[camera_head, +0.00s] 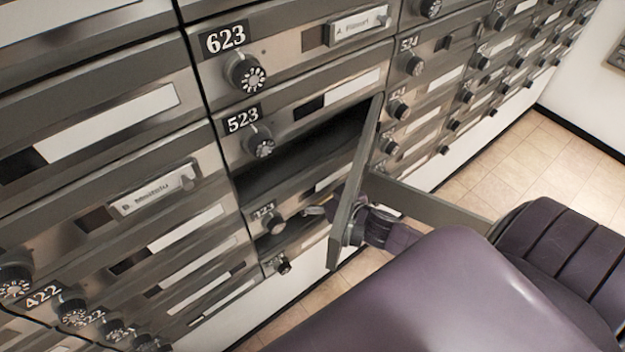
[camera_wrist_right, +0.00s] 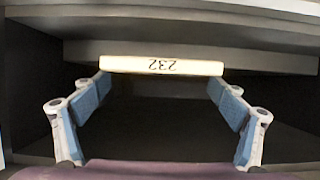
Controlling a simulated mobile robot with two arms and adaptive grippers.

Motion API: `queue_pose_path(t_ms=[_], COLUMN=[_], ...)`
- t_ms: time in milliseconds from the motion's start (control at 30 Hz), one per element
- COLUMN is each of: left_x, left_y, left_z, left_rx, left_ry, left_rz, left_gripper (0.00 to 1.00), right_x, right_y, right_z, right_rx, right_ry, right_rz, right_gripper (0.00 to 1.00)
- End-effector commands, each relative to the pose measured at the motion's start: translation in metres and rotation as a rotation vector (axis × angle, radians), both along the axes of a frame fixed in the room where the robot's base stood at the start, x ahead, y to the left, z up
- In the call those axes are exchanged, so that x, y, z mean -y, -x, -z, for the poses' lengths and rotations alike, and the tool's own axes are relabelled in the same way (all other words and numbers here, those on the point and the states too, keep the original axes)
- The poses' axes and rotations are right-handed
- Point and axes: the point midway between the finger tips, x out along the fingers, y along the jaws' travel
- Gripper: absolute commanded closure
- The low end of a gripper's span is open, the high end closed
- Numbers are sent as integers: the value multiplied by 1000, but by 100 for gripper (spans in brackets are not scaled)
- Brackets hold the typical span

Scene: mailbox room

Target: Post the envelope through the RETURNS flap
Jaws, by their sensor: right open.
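In the right wrist view, a pale cream strip (camera_wrist_right: 125,64) marked with an upside-down "232" lies across the dark box interior. It spans the space between my right gripper's fingertips. I cannot tell whether it is the envelope seen edge-on. My right gripper (camera_wrist_right: 160,90) is open, its blue-padded fingers apart on both sides. In the head view, my right gripper (camera_head: 318,208) is partly hidden by the open door (camera_head: 358,165), in front of the lower boxes. No RETURNS flap can be made out. My left gripper is not in view.
Rows of metal mailboxes with round dials fill the wall, including 623 (camera_head: 290,55) and 523 (camera_head: 258,146). Below 523 a dark box opening (camera_head: 300,160) shows, its door swung outward near my right arm. Tiled floor (camera_head: 560,165) is clear at the right.

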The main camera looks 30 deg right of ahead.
Motion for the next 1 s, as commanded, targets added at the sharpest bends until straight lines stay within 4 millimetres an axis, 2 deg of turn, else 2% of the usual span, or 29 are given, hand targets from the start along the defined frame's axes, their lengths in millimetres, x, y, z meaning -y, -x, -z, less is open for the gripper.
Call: queue_pose_path(t_ms=[167, 267, 700, 1000], left_x=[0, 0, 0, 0], left_y=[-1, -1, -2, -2], left_z=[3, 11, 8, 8], left_rx=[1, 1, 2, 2], left_ry=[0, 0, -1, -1], left_rz=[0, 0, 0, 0], left_gripper=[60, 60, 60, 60], right_x=[0, 0, 6, 7], right_y=[0, 0, 60, 72], right_z=[2, 6, -22, -28], right_rx=[0, 1, -1, 1], right_ry=[2, 2, 0, 0], right_rz=[-1, -2, 0, 0], right_gripper=[11, 11, 11, 11])
